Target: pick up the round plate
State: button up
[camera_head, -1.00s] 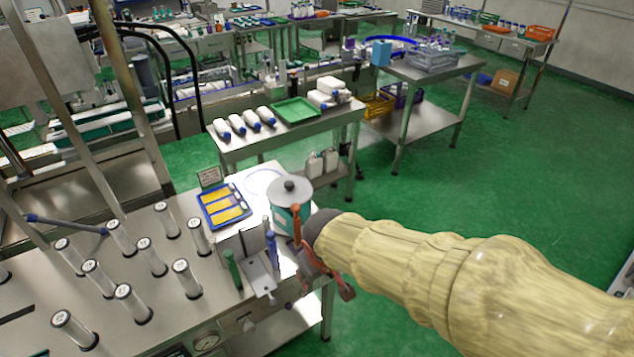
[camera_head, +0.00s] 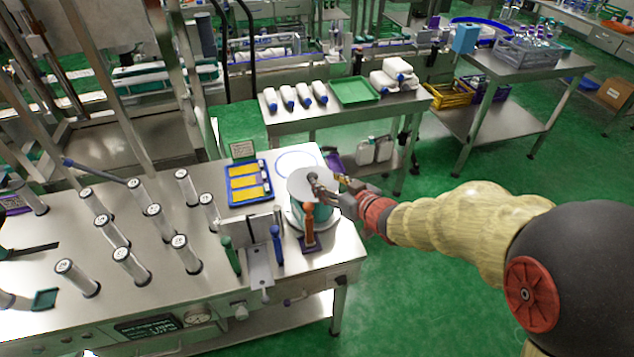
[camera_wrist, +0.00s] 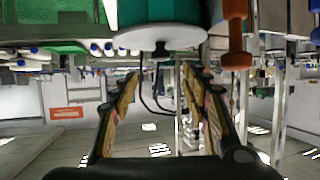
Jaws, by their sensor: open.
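The round plate (camera_head: 302,182) is a pale grey disc with a dark knob on top. It lies flat on a teal and white cylindrical container (camera_head: 298,215) near the right end of the steel bench. In the wrist view, which is upside down, the plate (camera_wrist: 160,37) and its knob show just past the fingertips. My gripper (camera_head: 331,189) is at the plate's right side in the head view, its fingers overlapping the disc. In the wrist view my gripper (camera_wrist: 161,76) is open, with empty space between its fingers. Whether a finger touches the knob I cannot tell.
An orange-handled tool (camera_head: 308,225) stands upright close in front of the container, beside blue and green upright handles. A blue tray with yellow panels (camera_head: 248,183) lies to the left. Several clear tubes stand farther left.

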aim_at(313, 176)
jog(key=b+x, duration=0.1)
jog(key=x, duration=0.2)
jog(key=f+b+x, duration=0.1)
jog(key=x, duration=0.2)
jog(key=shift+a+b, duration=0.1)
jog(key=shift+b, duration=0.3)
jog(key=shift+w+a, duration=0.15)
jog(key=shift+w, duration=0.05)
jog(key=shift+c, duration=0.6)
grip_shut()
